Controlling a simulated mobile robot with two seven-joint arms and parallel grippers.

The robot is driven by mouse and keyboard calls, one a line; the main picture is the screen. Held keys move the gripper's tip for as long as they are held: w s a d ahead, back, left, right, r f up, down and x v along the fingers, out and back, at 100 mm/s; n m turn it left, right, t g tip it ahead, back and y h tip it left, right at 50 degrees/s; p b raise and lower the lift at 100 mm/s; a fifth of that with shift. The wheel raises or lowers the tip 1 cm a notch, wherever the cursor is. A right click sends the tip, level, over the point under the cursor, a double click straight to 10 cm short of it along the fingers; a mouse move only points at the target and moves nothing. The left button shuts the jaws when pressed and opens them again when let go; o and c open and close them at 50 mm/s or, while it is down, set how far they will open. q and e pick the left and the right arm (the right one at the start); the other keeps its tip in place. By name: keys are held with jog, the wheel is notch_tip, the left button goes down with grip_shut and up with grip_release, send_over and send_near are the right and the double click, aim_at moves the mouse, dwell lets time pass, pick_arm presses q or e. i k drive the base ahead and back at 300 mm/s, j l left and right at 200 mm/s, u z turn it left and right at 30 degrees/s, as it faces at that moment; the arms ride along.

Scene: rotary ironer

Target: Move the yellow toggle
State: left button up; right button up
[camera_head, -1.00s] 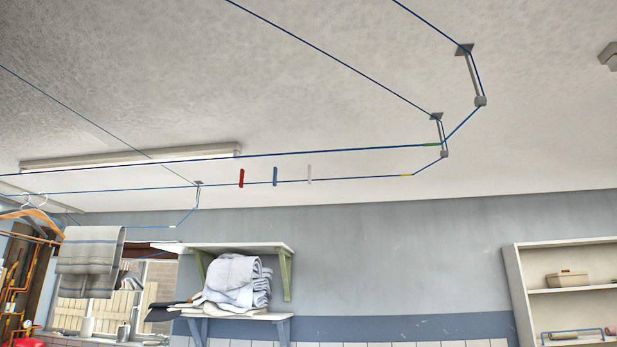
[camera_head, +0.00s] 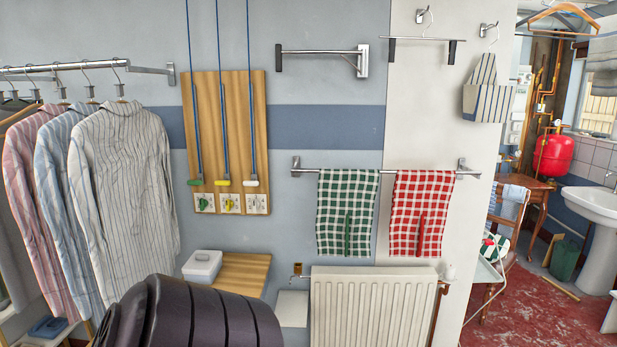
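The yellow toggle (camera_head: 222,183) hangs at the end of the middle blue cord, in front of a wooden wall board (camera_head: 243,110). A green toggle (camera_head: 195,182) hangs on the cord to its left and a white toggle (camera_head: 250,184) on the cord to its right, all at about the same height. Just below them, a row of small pale plates (camera_head: 230,204) is fixed to the board, with green and yellow marks on two of them. Neither of my grippers shows in the view.
Striped shirts (camera_head: 125,180) hang on a rail left of the board. A small wooden shelf (camera_head: 242,270) with a white box (camera_head: 202,265) is below it. A towel rail with green (camera_head: 347,210) and red (camera_head: 420,212) checked towels and a radiator (camera_head: 372,308) are to the right.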

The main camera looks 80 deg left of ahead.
aim_at(226, 181)
jog(key=u, duration=1)
jog(key=l+u, duration=0.1)
jog(key=u, duration=0.35)
jog(key=k+u, duration=0.1)
jog(key=u, duration=1.4)
jog(key=k+j, duration=0.05)
